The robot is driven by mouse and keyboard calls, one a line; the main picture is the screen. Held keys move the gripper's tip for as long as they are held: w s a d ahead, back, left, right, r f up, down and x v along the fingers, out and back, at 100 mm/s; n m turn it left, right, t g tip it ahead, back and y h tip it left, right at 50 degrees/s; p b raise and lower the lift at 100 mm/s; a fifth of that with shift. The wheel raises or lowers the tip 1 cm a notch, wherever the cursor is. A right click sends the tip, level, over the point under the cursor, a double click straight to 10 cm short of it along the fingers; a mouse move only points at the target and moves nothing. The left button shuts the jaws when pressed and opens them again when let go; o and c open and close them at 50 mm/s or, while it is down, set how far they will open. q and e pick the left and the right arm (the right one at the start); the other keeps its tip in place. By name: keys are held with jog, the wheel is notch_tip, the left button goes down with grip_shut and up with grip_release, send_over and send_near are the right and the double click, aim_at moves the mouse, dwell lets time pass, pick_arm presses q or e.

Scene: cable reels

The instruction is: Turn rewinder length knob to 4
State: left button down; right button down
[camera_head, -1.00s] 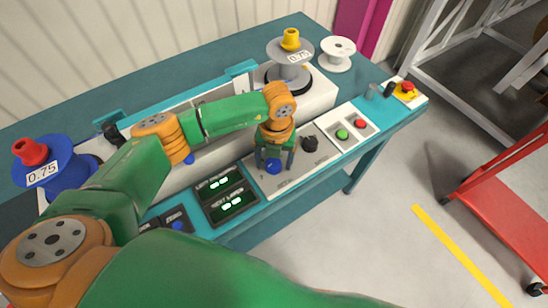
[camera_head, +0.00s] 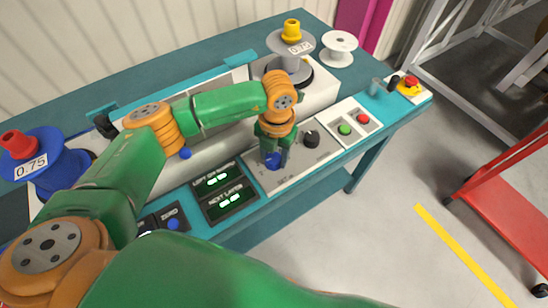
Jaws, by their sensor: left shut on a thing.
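The rewinder stands on a teal bench and has a light control panel (camera_head: 290,172) at its front. A blue knob (camera_head: 272,162) sits on this panel, mostly covered by my left gripper (camera_head: 273,157). The gripper points down and is shut on the blue knob. The panel marks around the knob are too small and hidden to read. A black knob (camera_head: 311,138) stands just right of the gripper, apart from it. My right gripper is not in view.
A green button (camera_head: 345,129) and a red button (camera_head: 362,118) lie right of the black knob. Digital displays (camera_head: 224,190) lie to the left. A blue reel (camera_head: 50,165), a grey reel (camera_head: 290,62) and a white spool (camera_head: 339,48) stand on the bench. An emergency stop (camera_head: 410,83) is at the right end.

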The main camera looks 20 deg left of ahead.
aim_at(274, 159)
pick_arm(q)
jog(key=m+b, duration=0.2)
jog(key=m, duration=0.1)
jog(key=m+b, duration=0.3)
jog(key=shift+f+m, duration=0.2)
jog(key=shift+m, duration=0.1)
jog(key=m+b, duration=0.2)
jog(key=m, duration=0.1)
jog(key=shift+b, duration=0.35)
jog(key=shift+r+m+b, duration=0.15)
jog(key=shift+m+b, duration=0.55)
jog(key=shift+m, duration=0.5)
jog(key=shift+c, duration=1.5)
grip_release()
jog(key=shift+r, duration=0.1)
notch_tip(274, 159, up, 7)
jog(key=shift+s+d+b, duration=0.1)
jog(key=shift+s+b, duration=0.05)
jog(key=shift+b, duration=0.15)
